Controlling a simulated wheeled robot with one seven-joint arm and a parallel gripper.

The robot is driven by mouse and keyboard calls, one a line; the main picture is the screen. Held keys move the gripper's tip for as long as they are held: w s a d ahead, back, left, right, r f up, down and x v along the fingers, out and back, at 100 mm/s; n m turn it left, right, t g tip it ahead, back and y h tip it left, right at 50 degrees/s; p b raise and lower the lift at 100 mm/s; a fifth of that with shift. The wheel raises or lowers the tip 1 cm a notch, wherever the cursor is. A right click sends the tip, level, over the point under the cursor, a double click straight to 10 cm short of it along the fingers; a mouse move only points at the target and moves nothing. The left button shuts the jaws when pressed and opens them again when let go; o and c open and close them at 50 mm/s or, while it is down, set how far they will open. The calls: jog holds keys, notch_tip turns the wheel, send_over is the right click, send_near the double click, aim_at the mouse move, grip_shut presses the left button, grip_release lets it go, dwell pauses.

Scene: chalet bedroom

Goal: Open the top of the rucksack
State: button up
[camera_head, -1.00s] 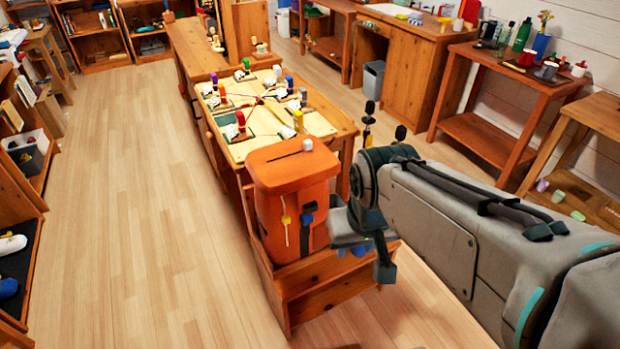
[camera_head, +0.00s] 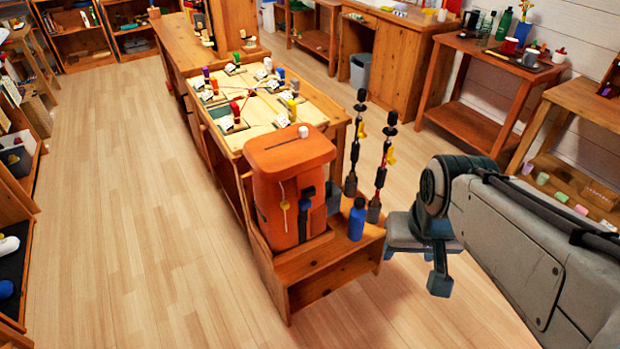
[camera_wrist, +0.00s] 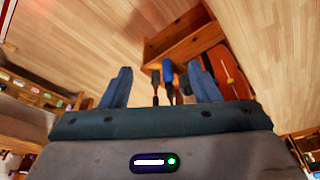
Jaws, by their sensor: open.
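The orange rucksack (camera_head: 287,195) stands upright on a low wooden stand (camera_head: 335,262). Its orange top lies flat and closed over the bag, with a small white knob (camera_head: 303,131) at its back edge and a dark slot on it. A yellow tab and a dark buckle hang on its front. In the wrist view the rucksack (camera_wrist: 219,72) shows partly, behind the right finger. My gripper (camera_wrist: 160,88) is open and empty. In the head view my gripper (camera_head: 420,255) is to the right of the rucksack, apart from it.
A blue bottle (camera_head: 357,220) and two dark poles with yellow parts (camera_head: 383,165) stand on the stand between the rucksack and my gripper. Behind is a long table (camera_head: 318,98) with several small items. Open floor (camera_head: 150,230) lies at left.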

jog(key=w+f+b, duration=0.1)
jog(key=w+f, duration=0.1)
jog(key=w+d+f+t+b, duration=0.1)
jog(key=w+f+b, duration=0.1)
jog(key=w+f, duration=0.1)
jog(key=w+f+n+t+h+b, duration=0.1)
jog(key=w+f, duration=0.1)
jog(key=w, duration=0.1)
jog(key=shift+w+d+f+b, duration=0.2)
jog(key=shift+d+f+b, duration=0.15)
jog(key=shift+f, duration=0.05)
jog(key=n+t+y+b, duration=0.6)
jog(key=t+y+b, duration=0.45)
jog(key=b, duration=0.45)
send_near(310, 195)
jog(key=shift+g, duration=0.25)
jog(key=x, duration=0.4)
jog(key=b+x, duration=0.1)
jog(key=x, duration=0.3)
jog(key=shift+w+r, duration=0.2)
jog(key=shift+w, duration=0.2)
